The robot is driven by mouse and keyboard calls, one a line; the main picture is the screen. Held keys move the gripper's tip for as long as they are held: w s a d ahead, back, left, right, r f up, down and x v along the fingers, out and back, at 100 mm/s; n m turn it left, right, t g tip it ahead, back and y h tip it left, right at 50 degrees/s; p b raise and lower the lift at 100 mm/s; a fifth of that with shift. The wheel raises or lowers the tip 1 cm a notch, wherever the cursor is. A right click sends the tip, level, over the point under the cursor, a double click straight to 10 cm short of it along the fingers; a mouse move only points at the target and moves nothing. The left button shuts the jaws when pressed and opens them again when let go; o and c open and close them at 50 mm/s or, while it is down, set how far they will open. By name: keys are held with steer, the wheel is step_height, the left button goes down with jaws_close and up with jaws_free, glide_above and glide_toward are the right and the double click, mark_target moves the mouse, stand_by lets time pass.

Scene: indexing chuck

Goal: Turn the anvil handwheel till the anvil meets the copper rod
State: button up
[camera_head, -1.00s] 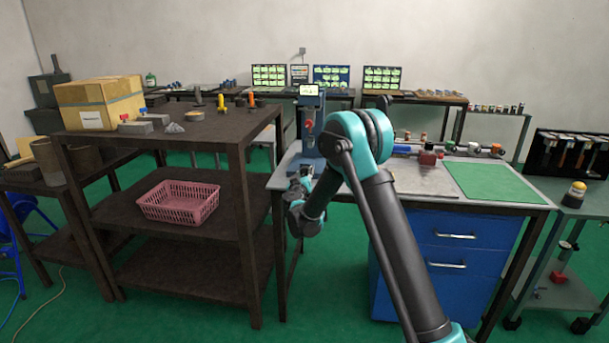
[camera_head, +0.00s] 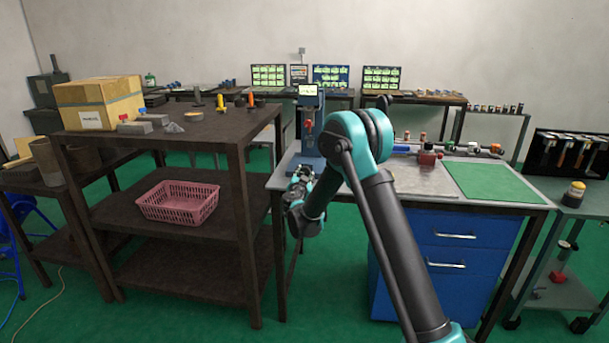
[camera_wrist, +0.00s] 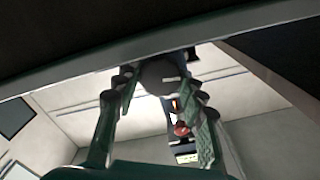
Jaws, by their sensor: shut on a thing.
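The blue bench device (camera_head: 307,143) with a small lit display (camera_head: 308,91) stands at the back left of the grey bench. A red part (camera_head: 308,125) shows on its front; it also shows in the wrist view (camera_wrist: 181,129). My gripper (camera_head: 299,172) is low in front of the device, partly hidden by my arm. In the wrist view, my gripper (camera_wrist: 160,84) has its two fingers on either side of a dark round handwheel (camera_wrist: 156,74) and is shut on it. I cannot make out the anvil, the copper rod or any gap between them.
The bench (camera_head: 418,181) carries a green mat (camera_head: 490,182) and several small parts at its right. A dark shelf (camera_head: 215,125) with a pink basket (camera_head: 178,203) stands close on the left. In the wrist view a dark edge crosses close above my fingers.

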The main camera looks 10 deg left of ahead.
steer(key=shift+m, duration=2)
steer(key=o, duration=1.1)
steer(key=shift+o, duration=0.2)
steer(key=shift+s, duration=0.15)
steer(key=s, duration=1.1)
steer(key=shift+s+a, duration=0.15)
steer(key=shift+s, duration=0.25)
